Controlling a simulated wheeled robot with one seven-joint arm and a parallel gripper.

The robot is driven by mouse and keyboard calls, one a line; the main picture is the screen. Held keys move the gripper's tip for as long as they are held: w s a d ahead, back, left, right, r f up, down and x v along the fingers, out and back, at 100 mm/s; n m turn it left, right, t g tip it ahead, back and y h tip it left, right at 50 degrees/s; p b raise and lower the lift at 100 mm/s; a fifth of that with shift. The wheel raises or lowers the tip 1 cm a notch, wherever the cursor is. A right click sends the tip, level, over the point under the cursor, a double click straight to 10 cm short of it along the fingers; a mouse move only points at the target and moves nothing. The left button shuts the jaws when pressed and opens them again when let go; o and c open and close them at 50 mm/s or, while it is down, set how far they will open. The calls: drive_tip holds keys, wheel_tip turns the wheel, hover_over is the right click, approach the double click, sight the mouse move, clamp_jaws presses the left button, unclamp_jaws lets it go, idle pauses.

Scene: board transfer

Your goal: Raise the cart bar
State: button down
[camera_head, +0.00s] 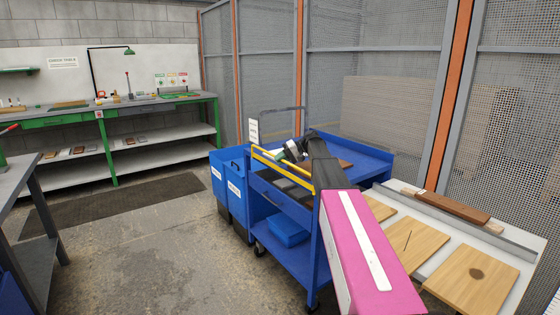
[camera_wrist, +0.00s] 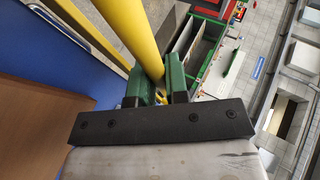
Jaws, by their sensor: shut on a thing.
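The blue cart (camera_head: 320,248) stands in the middle of the head view, with a blue bin on its lower shelf. The yellow cart bar (camera_head: 266,158) runs along the left edge of its top. My gripper (camera_head: 291,152) is at this bar, partly hidden by my own arm. In the wrist view the yellow bar (camera_wrist: 128,32) runs down between the green fingers of my gripper (camera_wrist: 160,92), which are shut on it. A second, parallel yellow length shows to its left. The blue cart panel (camera_wrist: 45,65) lies at the left of the wrist view.
Blue bins (camera_head: 231,185) stand close to the cart's left. A light table (camera_head: 398,192) with wooden boards (camera_head: 412,242) is at the right. A workbench (camera_head: 110,112) lines the back wall, and a mesh fence (camera_head: 375,55) is behind the cart. The floor at left centre is open.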

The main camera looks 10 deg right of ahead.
drive_tip(key=shift+f, duration=0.1)
drive_tip(key=c, duration=1.1)
unclamp_jaws()
drive_tip(key=shift+c, duration=0.2)
drive_tip(key=v, duration=1.1)
